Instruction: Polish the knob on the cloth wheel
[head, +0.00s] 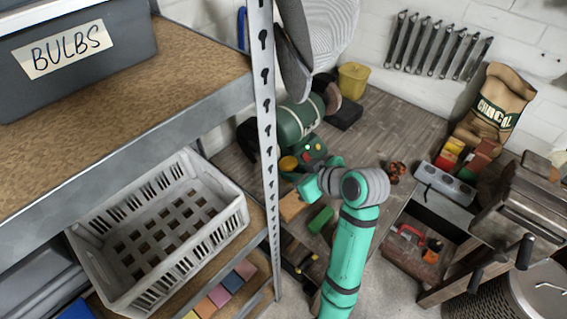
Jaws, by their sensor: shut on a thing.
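A green bench machine (298,122) with a cylindrical motor body stands on the wooden bench. Its front has red and yellow buttons (313,147). A dark round part (247,140) is at its near left end, partly behind the shelf post; a brownish wheel (329,94) is at its far end. I cannot tell for sure which is the cloth wheel. A small brass-yellow round thing, likely the knob (288,163), is just below the motor. My gripper (291,173) reaches to it from the right and seems shut on it; the fingers are small and hard to see.
A metal shelf post (267,110) rises close left of the machine. A wooden block (292,206) and green block (320,219) lie near my wrist. A yellow bucket (353,79) stands behind. A vise (525,215) and charcoal sack (495,105) are at right.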

